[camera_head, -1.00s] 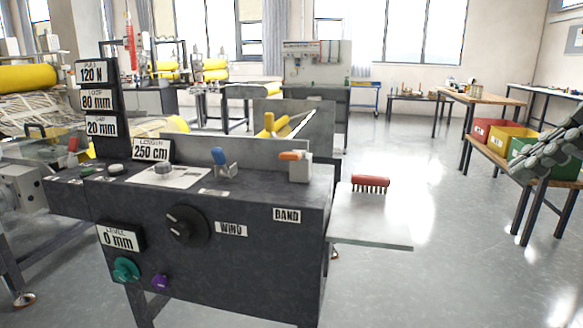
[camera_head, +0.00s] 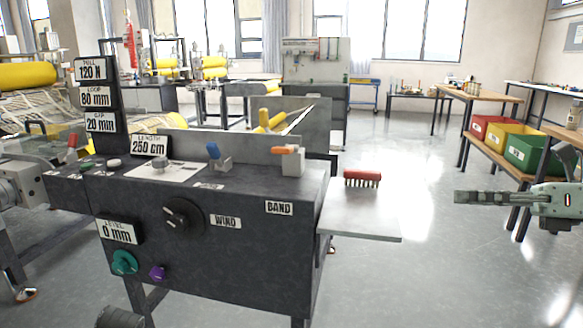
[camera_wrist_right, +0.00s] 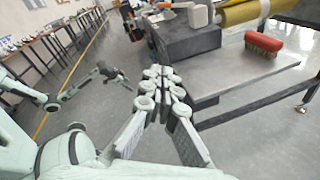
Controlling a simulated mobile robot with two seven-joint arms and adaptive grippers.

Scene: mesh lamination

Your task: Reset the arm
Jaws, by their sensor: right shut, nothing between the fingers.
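My right gripper (camera_head: 462,197) is at the right of the head view, pointing left, in free air to the right of the machine's side plate. Its fingers are together with nothing between them; they also show pressed together in the right wrist view (camera_wrist_right: 160,90). My left arm reaches out at the left of the wrist view, and its small dark gripper (camera_wrist_right: 112,77) is too small there to tell open from shut.
The dark control machine (camera_head: 245,245) has knobs, switches and labels. A red-backed brush (camera_head: 362,175) lies on its side plate (camera_head: 360,218). Red, yellow and green bins (camera_head: 525,152) stand on a bench behind my right gripper. Floor between is clear.

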